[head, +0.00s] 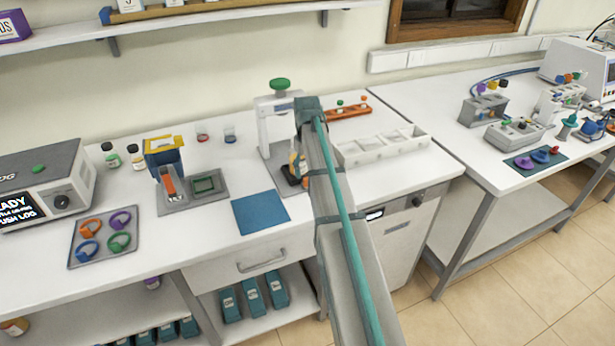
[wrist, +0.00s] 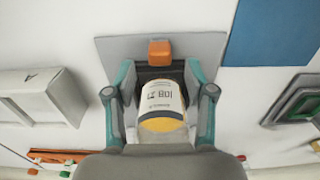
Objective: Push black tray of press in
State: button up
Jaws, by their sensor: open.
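The press (head: 270,125) is a pale grey frame with a green knob on top, standing at the back of the middle bench. Its black tray (head: 285,175) sits low at the front, partly hidden by my arm. In the wrist view the black tray (wrist: 146,74) shows as a dark strip with an orange block (wrist: 160,50) at its outer edge. A labelled container with a yellow part (wrist: 162,108) is on or above the tray; I cannot tell if it touches. My gripper (wrist: 160,78) is open, its teal fingers on either side of the container. In the head view my arm hides most of it.
A grey plate (wrist: 115,48) lies under the tray's front. A blue mat (head: 260,212) lies to the left on the bench. A white compartment box (head: 385,147) stands to the right, with an orange rack (head: 347,111) behind it.

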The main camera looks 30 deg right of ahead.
aim_at(307, 178)
jog(key=shift+f+p, duration=0.45)
jog(key=shift+f, duration=1.7)
grip_shut()
